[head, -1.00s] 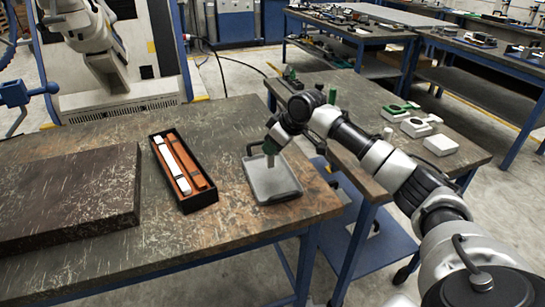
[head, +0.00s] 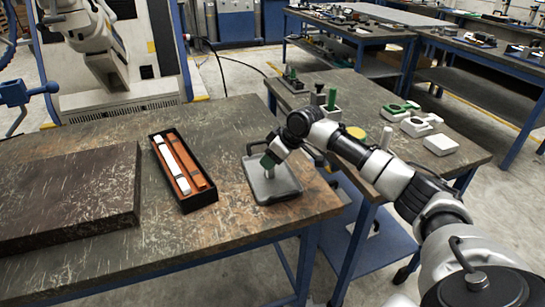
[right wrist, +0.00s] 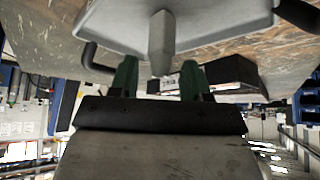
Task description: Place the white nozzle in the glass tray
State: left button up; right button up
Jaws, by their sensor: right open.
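The glass tray (head: 286,193) is a shallow grey tray with dark handles, near the right end of the front table. The white nozzle (head: 270,173) looks pale grey and stands upright in the tray; its tapered tip shows in the right wrist view (right wrist: 162,45), with the tray (right wrist: 225,22) behind its base. My right gripper (head: 269,161) is just above the tray at the nozzle's top. In the wrist view its green fingers (right wrist: 159,78) are spread wide, with a gap on both sides of the nozzle. My left gripper is not in view.
A black box (head: 206,200) with orange inserts and a white strip lies left of the tray. A thick dark slab (head: 70,195) covers the table's left part. A second table (head: 365,100) behind carries green and white parts.

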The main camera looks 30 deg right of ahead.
jog(key=v, duration=1.2)
